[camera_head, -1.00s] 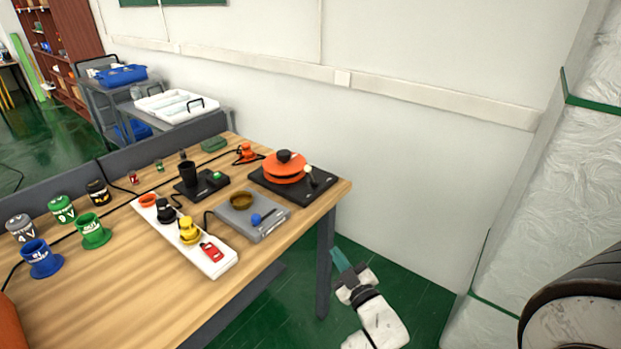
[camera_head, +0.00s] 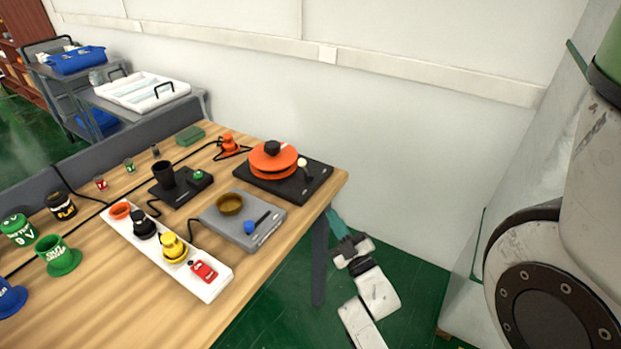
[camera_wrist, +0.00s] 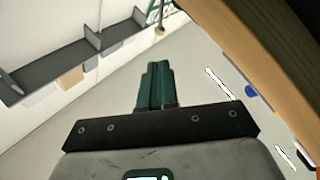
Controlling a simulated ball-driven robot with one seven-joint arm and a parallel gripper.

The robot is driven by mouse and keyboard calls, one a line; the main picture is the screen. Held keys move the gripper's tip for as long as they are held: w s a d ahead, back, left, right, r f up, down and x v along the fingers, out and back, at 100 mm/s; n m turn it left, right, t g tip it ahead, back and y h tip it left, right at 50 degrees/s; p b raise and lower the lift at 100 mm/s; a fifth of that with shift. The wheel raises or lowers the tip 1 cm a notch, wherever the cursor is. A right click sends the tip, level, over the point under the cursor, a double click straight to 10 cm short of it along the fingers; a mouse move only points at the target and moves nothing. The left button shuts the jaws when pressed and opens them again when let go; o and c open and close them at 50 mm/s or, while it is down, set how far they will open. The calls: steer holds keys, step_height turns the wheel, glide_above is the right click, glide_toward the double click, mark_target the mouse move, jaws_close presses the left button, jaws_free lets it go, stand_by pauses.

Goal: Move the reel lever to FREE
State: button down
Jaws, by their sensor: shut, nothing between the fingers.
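The orange reel (camera_head: 273,163) sits on a black base plate (camera_head: 313,190) at the table's far right corner. A short lever with a pale round knob (camera_head: 302,162) stands on the plate, right of the reel. Its markings are too small to read. My gripper (camera_head: 336,222) is off the table's right edge, below and right of the reel plate, with its teal fingers pointing up and left. In the wrist view the fingers (camera_wrist: 157,85) are together and empty. The reel and lever are not recognisable in the wrist view.
The wooden table (camera_head: 110,290) edge and a dark leg (camera_head: 319,262) are close left of my gripper. A grey device with a brown bowl (camera_head: 230,204) and a white strip (camera_head: 200,287) stand nearer. A white wall (camera_head: 420,140) rises behind; green floor (camera_head: 290,300) is free.

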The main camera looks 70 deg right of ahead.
mark_target(304, 167)
steer(key=p+x, duration=0.3)
steer(key=x, duration=0.9)
steer(key=shift+w+d+r+p, duration=0.2)
steer(key=shift+d+r+p, duration=0.05)
steer(key=shift+r+p, duration=0.1)
steer(key=shift+w+d, duration=0.35)
steer(key=shift+w, duration=0.1)
